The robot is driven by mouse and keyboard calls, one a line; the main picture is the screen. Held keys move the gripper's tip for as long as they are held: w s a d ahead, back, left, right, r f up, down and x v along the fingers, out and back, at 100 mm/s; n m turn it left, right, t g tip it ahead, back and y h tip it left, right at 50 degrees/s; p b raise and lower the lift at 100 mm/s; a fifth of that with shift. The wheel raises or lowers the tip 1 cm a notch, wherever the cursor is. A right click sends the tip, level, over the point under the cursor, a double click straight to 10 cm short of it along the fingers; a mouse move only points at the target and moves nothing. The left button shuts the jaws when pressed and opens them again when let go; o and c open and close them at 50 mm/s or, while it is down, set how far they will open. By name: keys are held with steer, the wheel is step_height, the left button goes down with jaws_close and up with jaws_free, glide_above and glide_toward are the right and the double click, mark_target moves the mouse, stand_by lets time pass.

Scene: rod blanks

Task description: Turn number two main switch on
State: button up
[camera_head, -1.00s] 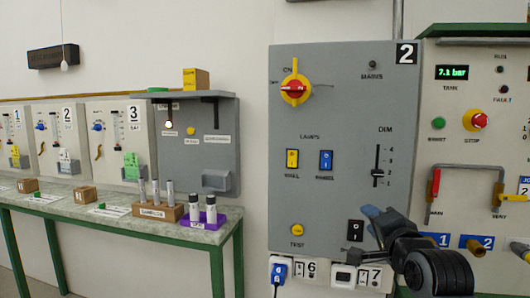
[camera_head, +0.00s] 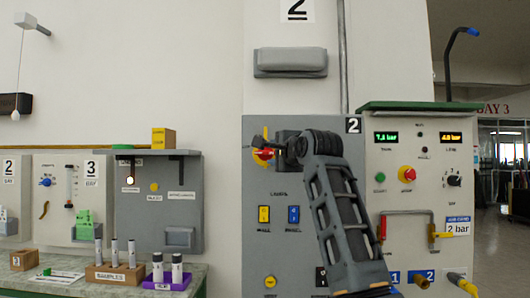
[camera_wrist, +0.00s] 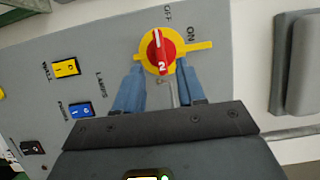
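The number two main switch (camera_wrist: 160,50) is a red knob marked 2 on a yellow disc with a yellow tab. In the wrist view its white mark points towards the OFF lettering, and the tab points right, beside ON. The switch (camera_head: 264,153) is partly hidden by my gripper in the head view. It sits high on the grey panel (camera_head: 257,240) under plate 2. My gripper (camera_wrist: 159,68) is open, its two blue fingers spread at either side of the knob's near edge. Whether they touch it cannot be told.
A grey housing (camera_head: 290,62) sticks out from the wall above. A bench with sample tubes (camera_head: 115,252) is left.

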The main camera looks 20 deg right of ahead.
mark_target(267, 153)
steer(key=shift+w+a+p, duration=0.15)
steer(key=shift+w+p, duration=0.35)
steer(key=shift+w, duration=2)
jaws_close()
